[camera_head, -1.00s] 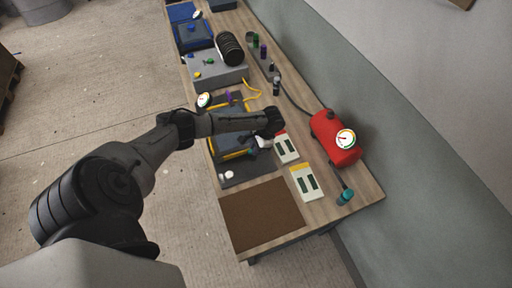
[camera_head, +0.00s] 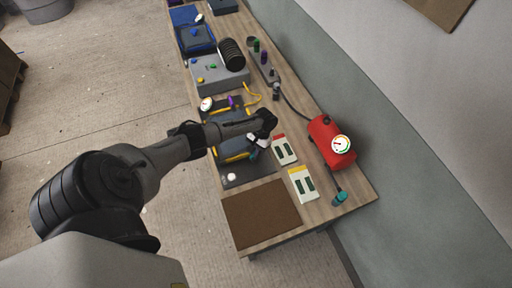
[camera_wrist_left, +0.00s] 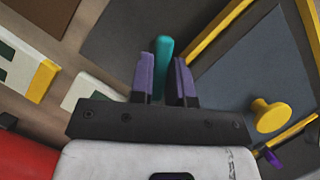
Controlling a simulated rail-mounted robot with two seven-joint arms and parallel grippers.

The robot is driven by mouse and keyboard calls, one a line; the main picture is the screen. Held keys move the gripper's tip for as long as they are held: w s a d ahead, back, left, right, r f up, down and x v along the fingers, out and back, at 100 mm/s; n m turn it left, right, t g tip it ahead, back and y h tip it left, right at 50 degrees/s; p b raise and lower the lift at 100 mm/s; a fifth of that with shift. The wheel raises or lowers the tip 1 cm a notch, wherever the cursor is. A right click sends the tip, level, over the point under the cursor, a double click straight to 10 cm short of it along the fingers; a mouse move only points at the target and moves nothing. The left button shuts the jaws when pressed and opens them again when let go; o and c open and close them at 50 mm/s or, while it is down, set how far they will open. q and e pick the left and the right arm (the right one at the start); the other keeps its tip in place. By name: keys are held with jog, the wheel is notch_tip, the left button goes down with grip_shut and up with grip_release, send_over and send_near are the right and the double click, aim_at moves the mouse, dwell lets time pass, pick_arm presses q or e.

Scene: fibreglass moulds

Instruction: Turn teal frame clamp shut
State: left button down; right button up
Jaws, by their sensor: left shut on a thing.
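The teal clamp handle (camera_wrist_left: 164,50) stands between the two purple-grey fingers of my left gripper (camera_wrist_left: 165,75) in the left wrist view. The fingers are shut on it, one on each side. In the head view, my left gripper (camera_head: 257,141) reaches in over the mould frame, and a bit of teal (camera_head: 253,154) shows just below its fingertips. The mould frame (camera_head: 236,157) has yellow edge bars and a blue-grey panel, and the arm hides part of it. The base of the clamp is hidden. My right gripper is not in view.
A yellow knob (camera_wrist_left: 270,115) stands on the panel beside the gripper. Two white boxes (camera_head: 284,149) (camera_head: 302,184) and a red tank (camera_head: 331,141) with a gauge stand to the right. A brown mat (camera_head: 260,213) lies clear at the near end of the bench.

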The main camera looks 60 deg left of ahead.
pick_arm(q)
jog(key=n+h+p, duration=0.1)
jog(key=n+p, duration=0.1)
jog(key=n+t+p, duration=0.1)
jog(key=n+p, duration=0.1)
jog(key=n, duration=0.1)
jog(key=shift+s+a+r+n+h, duration=0.2)
jog(key=shift+n+h, duration=0.1)
jog(key=shift+h, duration=0.1)
jog(key=n+t+p, duration=0.1)
jog(key=n, duration=0.1)
jog(key=n+t+p, duration=0.1)
jog(key=n+p, duration=0.1)
jog(key=shift+s+a+f+n+h, duration=0.1)
jog(key=shift+s+f+n+h, duration=0.05)
jog(key=shift+n+h, duration=0.15)
jog(key=shift+n, duration=0.3)
jog(key=shift+t, duration=0.3)
jog(key=c, duration=1.1)
grip_release()
